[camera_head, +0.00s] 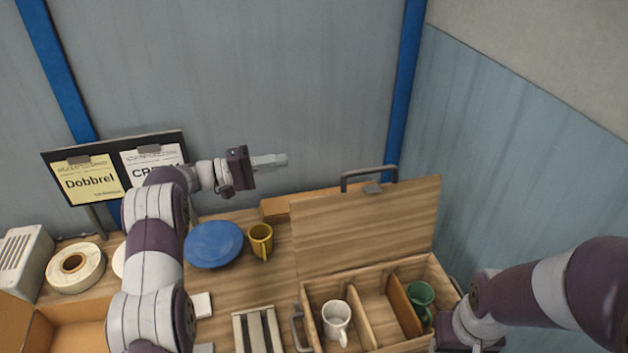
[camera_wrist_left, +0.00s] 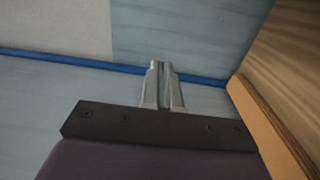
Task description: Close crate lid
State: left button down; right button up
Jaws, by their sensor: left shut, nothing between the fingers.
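The wooden crate (camera_head: 312,338) stands at the lower right of the table in the head view, its front cut off by the frame. Its lid (camera_head: 365,228) is open, standing up at the back and leaning, with a grey handle (camera_head: 369,178) at its top edge. My left gripper (camera_head: 283,160) is shut and empty, up behind and left of the lid, apart from it. In the left wrist view its fingers (camera_wrist_left: 161,85) are together, and a wooden panel (camera_wrist_left: 288,85), likely the lid, is close on the right. My right arm reaches beside the crate's right side; its fingertips do not show.
The crate's compartments hold a white mug (camera_head: 336,321) and a green mug (camera_head: 421,296). A blue plate (camera_head: 214,244) and a yellow mug (camera_head: 259,240) stand left of the lid. A slatted rack (camera_head: 256,330) is left of the crate. Walls close in behind and right.

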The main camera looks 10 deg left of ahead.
pick_arm(q)
jog(key=s+a+f+g+h, duration=0.1)
jog(key=s+a+f+g, duration=0.1)
jog(key=s+g, duration=0.2)
jog(key=d+r+p, duration=0.1)
jog(key=d+p, duration=0.7)
jog(key=d, duration=0.6)
jog(key=shift+s+r, duration=0.25)
jog(key=shift+s, duration=0.05)
pick_arm(e)
notch_tip(320, 180, up, 8)
jog(key=shift+a, duration=0.3)
